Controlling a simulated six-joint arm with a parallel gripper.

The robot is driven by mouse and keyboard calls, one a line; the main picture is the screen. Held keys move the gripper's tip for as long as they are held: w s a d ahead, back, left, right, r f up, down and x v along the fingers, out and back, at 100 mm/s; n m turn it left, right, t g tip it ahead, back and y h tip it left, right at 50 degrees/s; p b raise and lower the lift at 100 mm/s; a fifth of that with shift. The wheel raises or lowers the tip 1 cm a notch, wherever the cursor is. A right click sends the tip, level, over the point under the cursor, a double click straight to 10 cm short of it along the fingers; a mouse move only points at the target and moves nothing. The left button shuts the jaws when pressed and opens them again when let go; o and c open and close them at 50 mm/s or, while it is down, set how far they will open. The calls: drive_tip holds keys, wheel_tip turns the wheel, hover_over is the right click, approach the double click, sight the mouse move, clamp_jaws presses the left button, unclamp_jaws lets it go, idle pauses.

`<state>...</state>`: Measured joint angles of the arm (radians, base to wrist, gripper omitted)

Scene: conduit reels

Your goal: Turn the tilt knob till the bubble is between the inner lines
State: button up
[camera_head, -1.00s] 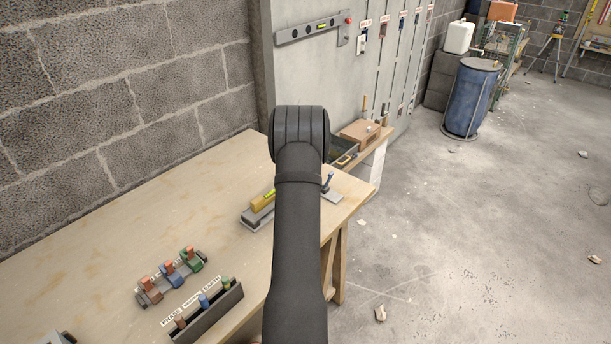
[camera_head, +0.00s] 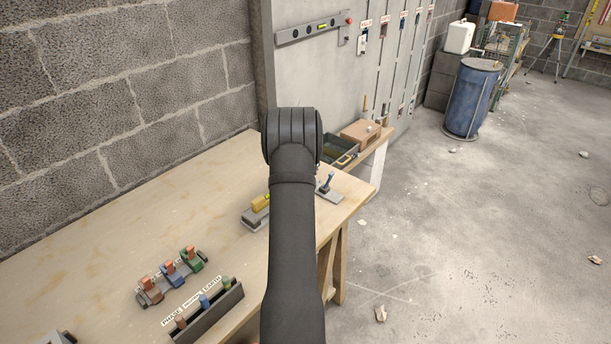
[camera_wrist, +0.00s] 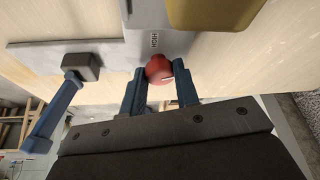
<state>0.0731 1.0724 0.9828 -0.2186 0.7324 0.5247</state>
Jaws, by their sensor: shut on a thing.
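The red tilt knob (camera_wrist: 159,69) is between the two blue fingertips of my gripper (camera_wrist: 160,78) in the wrist view, and the fingers are shut on it. Next to the knob is a grey plate (camera_wrist: 150,20) marked "HIGH". Part of a yellow body (camera_wrist: 212,12) shows above it. In the head view, the yellow level (camera_head: 260,203) sits on its grey base (camera_head: 252,220) on the bench. My arm hides the knob, the gripper and part of the base there. The bubble and its lines cannot be made out.
A blue lever (camera_wrist: 52,115) on a dark block stands left of my fingers in the wrist view. On the wooden bench (camera_head: 130,235), coloured clamps (camera_head: 172,274) and a labelled rack (camera_head: 208,312) stand nearer. Another level (camera_head: 310,30) hangs on the wall panel.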

drive_tip(key=o, duration=1)
drive_tip(key=shift+c, duration=0.2)
drive_tip(key=v, duration=1.7)
drive_tip(key=shift+r, duration=0.2)
drive_tip(key=shift+f, duration=0.15)
drive_tip(key=x, duration=1.7)
